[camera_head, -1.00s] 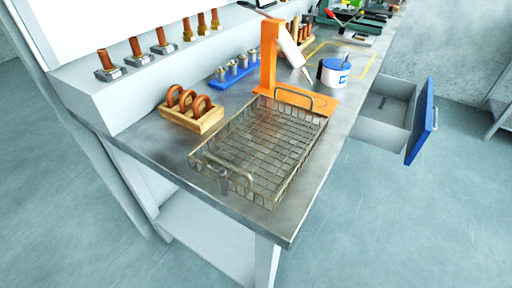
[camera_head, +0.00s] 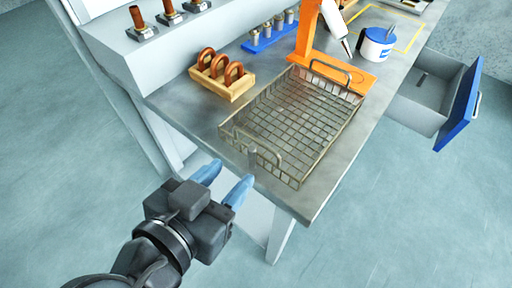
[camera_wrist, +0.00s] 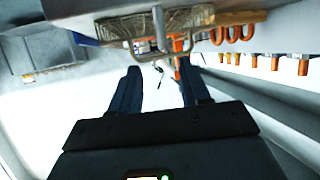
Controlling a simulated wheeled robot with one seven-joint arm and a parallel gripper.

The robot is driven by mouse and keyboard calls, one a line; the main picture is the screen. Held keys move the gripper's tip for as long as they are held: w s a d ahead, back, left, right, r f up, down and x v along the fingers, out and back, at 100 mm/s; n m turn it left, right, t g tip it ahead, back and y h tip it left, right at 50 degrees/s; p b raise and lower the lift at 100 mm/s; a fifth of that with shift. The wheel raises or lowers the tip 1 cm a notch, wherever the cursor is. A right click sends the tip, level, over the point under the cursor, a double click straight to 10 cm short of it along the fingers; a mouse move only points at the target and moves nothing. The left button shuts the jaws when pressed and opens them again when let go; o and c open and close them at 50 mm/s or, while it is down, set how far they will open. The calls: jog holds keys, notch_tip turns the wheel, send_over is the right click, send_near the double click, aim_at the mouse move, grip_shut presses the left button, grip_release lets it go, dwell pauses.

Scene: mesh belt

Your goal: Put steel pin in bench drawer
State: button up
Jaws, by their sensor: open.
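A grey steel pin (camera_head: 252,157) stands upright at the near end of the wire basket, by its handle. It also shows in the wrist view (camera_wrist: 159,28), beyond my fingertips. I cannot tell whether it stands inside the basket or just outside it. My gripper (camera_head: 224,180) is open and empty, off the near edge of the bench and short of the pin. In the wrist view my gripper (camera_wrist: 160,78) has its two blue fingers apart, roughly lined up with the pin. The bench drawer (camera_head: 423,113) is pulled open on the right, with a blue front.
The wire basket (camera_head: 292,125) lies on the steel bench (camera_head: 333,178). Around it are a wooden block with copper rings (camera_head: 222,82), a blue rack of metal cylinders (camera_head: 270,36), an orange stand (camera_head: 308,35) and a white-blue pot (camera_head: 377,43). Floor is clear between bench and drawer.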

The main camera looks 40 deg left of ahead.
aim_at(250, 155)
jog(key=x, duration=0.2)
jog(key=p+x, duration=0.1)
jog(key=x, duration=0.4)
jog(key=shift+a+f+p, duration=0.25)
jog(key=shift+f+p, duration=0.05)
jog(key=shift+f, duration=0.1)
jog(key=shift+c, duration=0.2)
grip_shut()
